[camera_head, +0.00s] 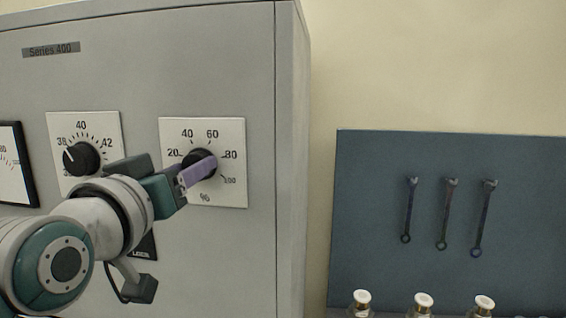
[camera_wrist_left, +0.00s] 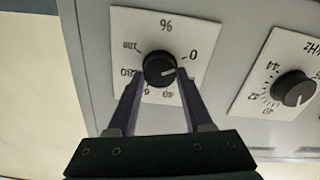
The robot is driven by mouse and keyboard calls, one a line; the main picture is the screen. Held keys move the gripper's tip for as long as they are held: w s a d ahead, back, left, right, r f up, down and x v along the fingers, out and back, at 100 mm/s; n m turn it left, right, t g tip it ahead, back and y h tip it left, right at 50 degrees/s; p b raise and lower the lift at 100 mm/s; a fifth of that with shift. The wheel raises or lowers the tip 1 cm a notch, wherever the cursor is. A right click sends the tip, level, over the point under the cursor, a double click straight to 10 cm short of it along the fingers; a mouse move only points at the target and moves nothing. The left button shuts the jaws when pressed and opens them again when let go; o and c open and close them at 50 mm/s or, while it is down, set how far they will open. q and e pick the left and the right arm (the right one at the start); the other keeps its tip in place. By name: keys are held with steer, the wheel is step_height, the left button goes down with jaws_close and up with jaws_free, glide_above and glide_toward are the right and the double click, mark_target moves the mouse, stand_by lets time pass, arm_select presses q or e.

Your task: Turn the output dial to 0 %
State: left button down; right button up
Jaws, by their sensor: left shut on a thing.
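The output dial is a black round knob (camera_head: 200,163) on a white plate (camera_head: 232,190) marked 20 to 100 and %, on the grey cabinet. In the left wrist view the knob (camera_wrist_left: 159,68) shows upside down, with the 0 mark at its upper right and 100 at its upper left. A pale pointer line on it points right and slightly up, a little below the 0 mark; its exact reading is hard to tell. My left gripper (camera_head: 207,166) is shut on the knob, one finger on each side (camera_wrist_left: 160,74). Its fingers hide part of the scale. My right gripper is not in view.
A second black dial (camera_head: 81,158), marked 38 to 42, sits left of it, close to my left wrist. A meter (camera_head: 12,165) is at the left edge. Several wrenches hang on a blue-grey board (camera_head: 385,270) at right, above white-capped bottles (camera_head: 423,301).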

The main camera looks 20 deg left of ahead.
arm_select(q)
steer(key=shift+n, duration=0.3)
steer(key=shift+c, duration=1.5)
jaws_free()
steer(key=p+v, duration=0.3)
steer(key=v, duration=0.7)
steer(key=shift+a, duration=0.1)
